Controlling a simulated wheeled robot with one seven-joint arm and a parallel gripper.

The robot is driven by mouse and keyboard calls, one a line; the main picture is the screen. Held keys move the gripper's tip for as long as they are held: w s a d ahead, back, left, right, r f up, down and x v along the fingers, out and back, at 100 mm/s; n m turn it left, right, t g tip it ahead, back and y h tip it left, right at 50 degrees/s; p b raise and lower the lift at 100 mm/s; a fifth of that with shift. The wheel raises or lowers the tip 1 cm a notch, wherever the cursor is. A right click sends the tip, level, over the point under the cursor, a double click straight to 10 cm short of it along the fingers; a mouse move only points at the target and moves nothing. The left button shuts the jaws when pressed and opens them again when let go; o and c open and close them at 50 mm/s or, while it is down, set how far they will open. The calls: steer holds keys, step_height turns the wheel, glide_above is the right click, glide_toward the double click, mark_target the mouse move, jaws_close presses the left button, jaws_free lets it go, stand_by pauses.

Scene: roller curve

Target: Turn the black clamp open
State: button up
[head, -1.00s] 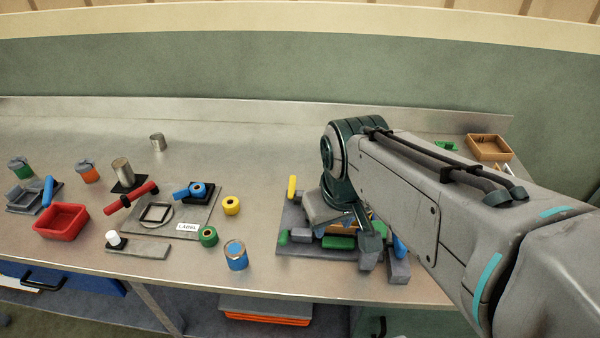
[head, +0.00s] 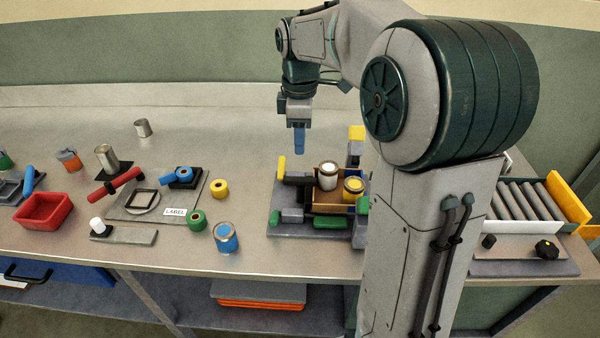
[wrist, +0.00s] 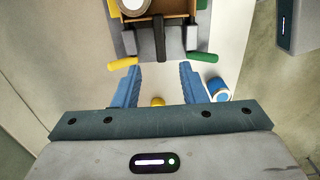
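The black clamp (head: 297,179) is on the left side of the grey fixture (head: 290,229), against the end of a brown box (head: 335,199). In the wrist view the black clamp (wrist: 159,42) shows as a dark bar between the yellow handle (wrist: 123,63) and the green handle (wrist: 204,57). My gripper (head: 299,153) hangs pointing down, above and behind the clamp, apart from it. In the wrist view its blue fingers (wrist: 160,84) are spread with nothing between them. The clamp's exact turn is hard to tell.
Two cans, white-topped (head: 328,175) and yellow (head: 353,188), stand in the box. A blue can (head: 227,238), a yellow roll (head: 219,189) and a green roll (head: 197,220) stand left of the fixture. My arm hides the fixture's right side. A roller conveyor (head: 525,200) is at right.

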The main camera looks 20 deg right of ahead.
mark_target(300, 178)
step_height(300, 178, down, 12)
steer(key=shift+r, duration=0.25)
jaws_close()
